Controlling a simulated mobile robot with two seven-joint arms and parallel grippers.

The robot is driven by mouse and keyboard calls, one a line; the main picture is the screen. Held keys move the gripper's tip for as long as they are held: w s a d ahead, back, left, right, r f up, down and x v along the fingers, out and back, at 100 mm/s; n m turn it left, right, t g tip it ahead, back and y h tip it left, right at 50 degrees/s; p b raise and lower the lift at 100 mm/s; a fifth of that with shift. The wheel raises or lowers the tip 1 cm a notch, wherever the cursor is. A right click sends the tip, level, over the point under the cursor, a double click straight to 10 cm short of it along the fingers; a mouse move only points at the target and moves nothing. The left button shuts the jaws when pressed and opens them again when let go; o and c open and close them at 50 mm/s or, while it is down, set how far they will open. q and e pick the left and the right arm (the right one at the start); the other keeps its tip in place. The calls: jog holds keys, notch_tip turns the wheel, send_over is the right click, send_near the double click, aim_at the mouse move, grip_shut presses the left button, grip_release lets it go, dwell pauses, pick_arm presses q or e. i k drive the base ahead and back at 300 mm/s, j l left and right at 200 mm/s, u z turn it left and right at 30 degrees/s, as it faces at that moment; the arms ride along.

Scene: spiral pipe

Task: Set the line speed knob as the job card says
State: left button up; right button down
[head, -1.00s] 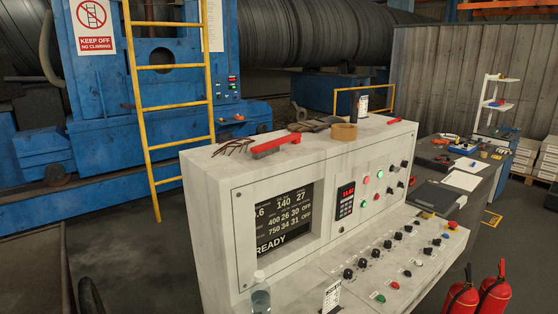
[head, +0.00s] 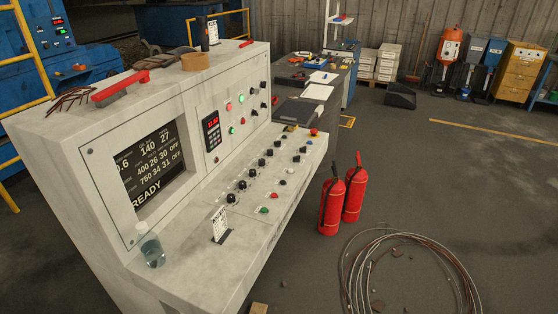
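The pale grey control console (head: 90,130) fills the left half of the head view. Its sloping desk carries rows of black knobs (head: 242,184), plus a green button (head: 264,210) and a red button (head: 274,196). More small knobs (head: 264,85) sit on its upright panel. Labels are too small to read, so I cannot tell which is the line speed knob. The screen (head: 152,166) shows READY and rows of numbers. Neither gripper is in view.
A clear bottle (head: 151,248) stands at the desk's near left corner. Right of the console are red fire extinguishers (head: 331,203) and a cable coil (head: 350,270) on the floor. Open floor lies beyond.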

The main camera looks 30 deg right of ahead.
aim_at(231, 199)
jog(key=k+l+z, duration=0.1)
jog(key=k, duration=0.25)
jog(key=k+l+z, duration=0.15)
jog(key=k+l, duration=0.15)
jog(key=i+l, duration=0.6)
jog(key=i+l+u, duration=0.25)
jog(key=l+u, duration=0.3)
jog(key=i+l+u, duration=0.25)
jog(key=k, duration=0.1)
